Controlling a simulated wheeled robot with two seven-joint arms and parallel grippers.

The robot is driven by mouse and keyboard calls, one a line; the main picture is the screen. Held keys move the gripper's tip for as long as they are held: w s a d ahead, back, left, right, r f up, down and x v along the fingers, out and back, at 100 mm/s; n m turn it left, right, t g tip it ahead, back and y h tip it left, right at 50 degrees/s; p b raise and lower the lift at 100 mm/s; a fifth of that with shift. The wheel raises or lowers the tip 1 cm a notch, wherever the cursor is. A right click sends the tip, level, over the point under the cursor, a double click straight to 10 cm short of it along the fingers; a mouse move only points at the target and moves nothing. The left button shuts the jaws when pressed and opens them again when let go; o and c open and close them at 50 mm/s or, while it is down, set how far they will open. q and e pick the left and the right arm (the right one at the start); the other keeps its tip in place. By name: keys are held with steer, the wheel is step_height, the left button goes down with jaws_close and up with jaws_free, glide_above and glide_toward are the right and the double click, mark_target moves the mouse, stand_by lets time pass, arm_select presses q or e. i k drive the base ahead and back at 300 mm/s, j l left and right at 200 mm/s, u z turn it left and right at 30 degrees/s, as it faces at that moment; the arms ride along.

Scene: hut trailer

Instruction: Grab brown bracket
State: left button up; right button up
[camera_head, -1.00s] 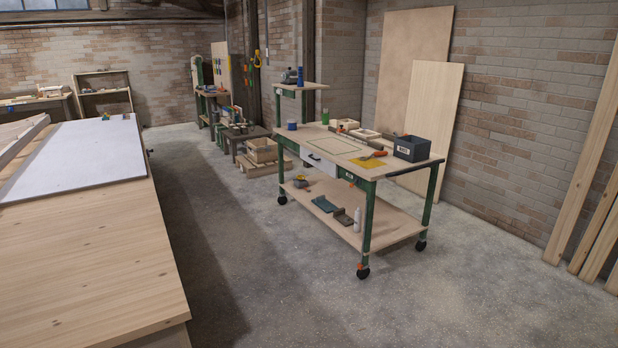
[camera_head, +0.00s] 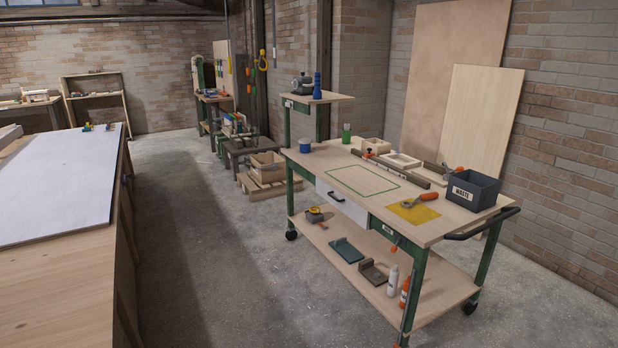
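A small brown bracket (camera_head: 374,273) with an upright part lies on the lower shelf (camera_head: 338,267) of the green-legged workbench cart. A dark teal bracket (camera_head: 346,250) lies to its left on the same shelf. A white bottle (camera_head: 393,281) stands close to its right. Neither of my grippers is in view.
The cart's wooden top (camera_head: 340,166) holds a dark waste bin (camera_head: 471,190), an orange-handled tool (camera_head: 420,200) and several small items. A long wooden table (camera_head: 60,285) with a white sheet stands at left. Concrete floor (camera_head: 215,255) is clear between table and cart.

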mark_target(366, 268)
steer(key=i+z, duration=0.2)
steer(key=i, duration=0.3)
steer(key=i+j+z, duration=0.25)
steer(key=i, duration=0.25)
steer(key=i+j+z, duration=0.2)
steer(key=i, duration=0.25)
steer(key=i+j+z, duration=0.2)
steer(key=i, duration=0.3)
steer(key=j, duration=0.1)
